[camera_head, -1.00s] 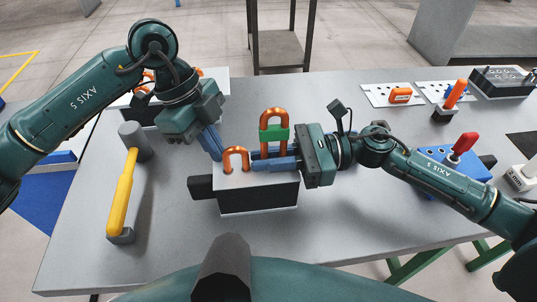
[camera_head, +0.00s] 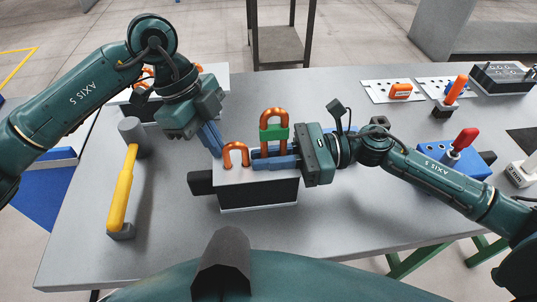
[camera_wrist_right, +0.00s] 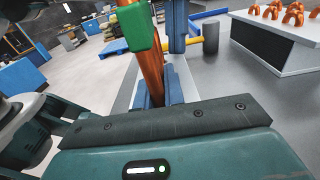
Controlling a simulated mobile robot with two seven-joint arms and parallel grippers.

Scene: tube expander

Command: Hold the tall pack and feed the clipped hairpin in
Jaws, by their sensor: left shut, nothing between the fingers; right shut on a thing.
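A pack (camera_head: 258,196) with a white top and dark sides stands at the front middle of the table. One copper hairpin (camera_head: 236,149) stands on its top. A second copper hairpin (camera_head: 273,114) with a green clip (camera_head: 274,134) is upright in my right gripper (camera_head: 272,161), whose blue fingers are shut on it above the pack. Its lower end is hidden behind the fingers. In the right wrist view the green clip (camera_wrist_right: 137,27) and copper leg show close up. My left gripper (camera_head: 214,142) is shut and empty, its tips by the pack's back left corner; contact is unclear.
A hammer-like tool with a yellow handle (camera_head: 123,190) lies left of the pack. Another pack with several hairpins (camera_wrist_right: 285,12) stands at the back left. A blue block with a red-handled tool (camera_head: 465,140) is at the right. The front table area is clear.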

